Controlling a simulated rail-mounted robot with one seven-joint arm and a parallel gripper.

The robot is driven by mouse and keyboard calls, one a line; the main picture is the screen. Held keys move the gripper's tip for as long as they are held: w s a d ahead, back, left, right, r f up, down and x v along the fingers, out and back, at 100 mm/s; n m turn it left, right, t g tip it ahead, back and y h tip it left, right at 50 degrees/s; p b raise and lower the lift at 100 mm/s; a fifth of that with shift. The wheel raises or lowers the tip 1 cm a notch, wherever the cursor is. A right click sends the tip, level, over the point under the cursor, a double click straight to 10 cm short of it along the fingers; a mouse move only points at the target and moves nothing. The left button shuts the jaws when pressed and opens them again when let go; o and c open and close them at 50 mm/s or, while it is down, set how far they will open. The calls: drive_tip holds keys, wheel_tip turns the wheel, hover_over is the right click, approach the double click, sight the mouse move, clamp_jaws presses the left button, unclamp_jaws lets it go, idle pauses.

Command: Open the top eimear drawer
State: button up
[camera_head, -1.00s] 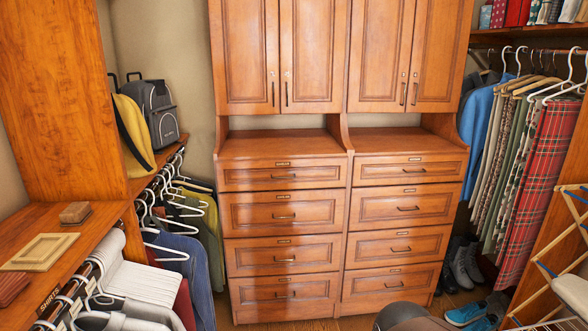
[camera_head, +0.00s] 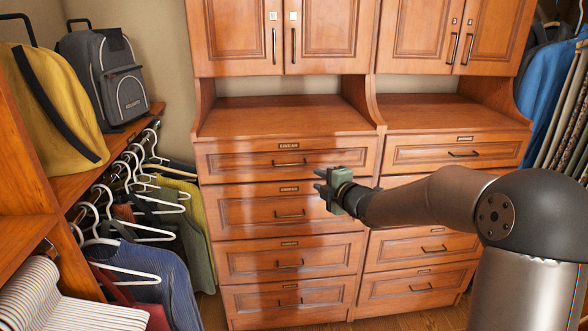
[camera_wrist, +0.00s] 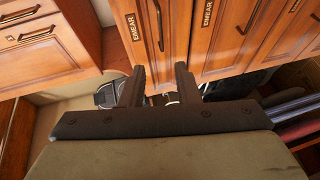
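The top drawer labelled EIMEAR (camera_head: 240,163) is the uppermost of the left column in the head view, shut, with a dark bar handle (camera_head: 289,162) below its label plate (camera_head: 289,146). My gripper (camera_head: 319,187) is in front of the left column, lower and to the right of that handle, apart from it. In the wrist view my gripper's two dark fingers (camera_wrist: 160,82) are spread apart with nothing held between them. Beyond them are sideways-seen drawer fronts with EIMEAR labels (camera_wrist: 133,27) and bar handles (camera_wrist: 158,25).
More shut drawers lie below, and a right drawer column (camera_head: 460,152) stands beside, partly hidden by my arm. The countertop (camera_head: 280,117) is bare. At left are a grey backpack (camera_head: 108,80), a yellow bag (camera_head: 50,100) and clothes on white hangers (camera_head: 130,270).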

drive_tip(key=p, duration=0.2)
approach(293, 167)
drive_tip(key=w+a+r, duration=0.1)
drive_tip(key=w+a, duration=0.2)
drive_tip(key=a, duration=0.2)
drive_tip(key=shift+s+r, duration=0.2)
clamp_jaws()
